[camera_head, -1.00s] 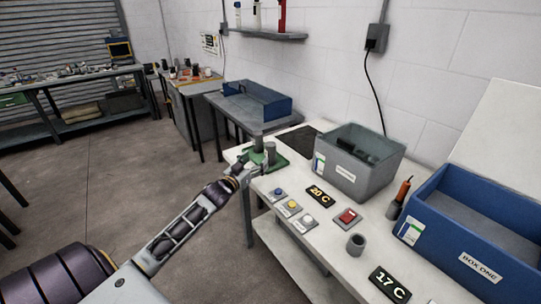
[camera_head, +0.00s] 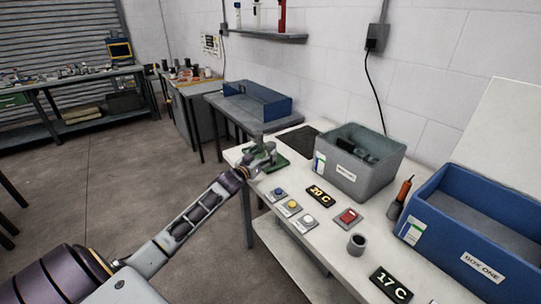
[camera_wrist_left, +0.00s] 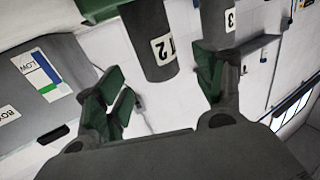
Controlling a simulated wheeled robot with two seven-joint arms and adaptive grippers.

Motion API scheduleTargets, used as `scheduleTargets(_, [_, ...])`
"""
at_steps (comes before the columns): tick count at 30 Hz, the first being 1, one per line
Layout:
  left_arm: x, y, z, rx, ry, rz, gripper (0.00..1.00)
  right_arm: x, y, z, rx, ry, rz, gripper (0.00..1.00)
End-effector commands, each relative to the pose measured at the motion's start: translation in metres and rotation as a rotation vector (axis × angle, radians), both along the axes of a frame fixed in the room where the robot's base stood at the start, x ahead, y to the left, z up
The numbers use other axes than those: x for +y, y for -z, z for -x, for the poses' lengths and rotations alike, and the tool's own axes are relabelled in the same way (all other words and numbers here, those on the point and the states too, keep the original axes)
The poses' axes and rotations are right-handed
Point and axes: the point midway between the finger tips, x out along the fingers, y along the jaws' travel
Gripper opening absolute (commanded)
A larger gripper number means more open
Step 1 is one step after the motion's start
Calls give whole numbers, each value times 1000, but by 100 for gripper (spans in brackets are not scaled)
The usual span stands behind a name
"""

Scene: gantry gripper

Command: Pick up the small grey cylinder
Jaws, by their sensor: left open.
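A dark grey cylinder (camera_wrist_left: 150,42) with a white number label shows in the left wrist view, between the lines of my two fingers and apart from both. A second grey cylinder (camera_wrist_left: 215,22) labelled 3 is beside it, above my right-hand finger in the picture. A green tray (camera_wrist_left: 98,8) edges the top of that view. In the head view my left gripper (camera_head: 264,160) is over the green tray (camera_head: 281,163) at the far end of the white table and partly hides what stands there. My left gripper (camera_wrist_left: 160,92) is open and empty, with green finger pads. My right gripper is not in view.
A grey box (camera_head: 352,182) stands right of the tray, with a blue box (camera_head: 478,262) nearer. Buttons (camera_head: 291,206), a 20 C display (camera_head: 320,195) and a short grey cup-like cylinder (camera_head: 357,244) lie along the front. A dark mat (camera_head: 298,141) is behind the tray.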

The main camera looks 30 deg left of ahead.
Motion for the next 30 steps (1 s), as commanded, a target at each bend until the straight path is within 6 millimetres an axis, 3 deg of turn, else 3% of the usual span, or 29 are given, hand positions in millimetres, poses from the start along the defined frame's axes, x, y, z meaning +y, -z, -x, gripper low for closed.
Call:
scheduleTargets(17, [0, 0, -6, 0, 1, 0, 69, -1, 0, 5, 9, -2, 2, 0])
scheduleTargets(30, [0, -1, -28, -1, 0, 0, 69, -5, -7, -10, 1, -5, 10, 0])
